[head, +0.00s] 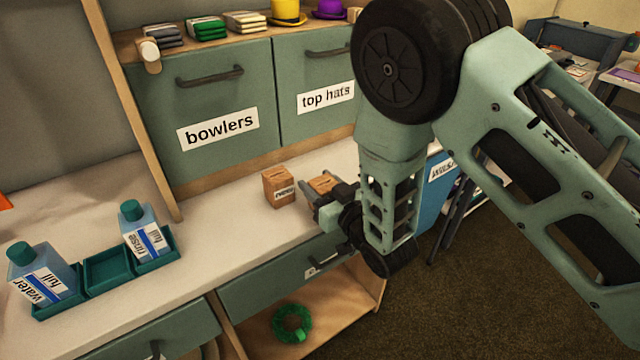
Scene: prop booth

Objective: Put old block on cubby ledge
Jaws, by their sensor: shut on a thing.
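A wooden block (278,188) with a white label stands upright on the white counter; its lettering is too small to read surely. A second wooden block (322,183) is just right of it, partly hidden by my gripper (318,200). My gripper is shut on this second block, low over the counter near its front edge. Any label on the held block is hidden. I cannot tell whether the held block touches the counter. Above the cupboard doors runs a wooden ledge (180,47). Below the counter is an open wooden cubby (345,300).
Teal doors labelled bowlers (217,129) and top hats (326,96) stand behind the counter. Folded cloths (205,28) and hats (289,12) line the ledge. Bottles (143,232) stand in a teal tray (108,270) at left. A green wreath (292,323) lies in the cubby.

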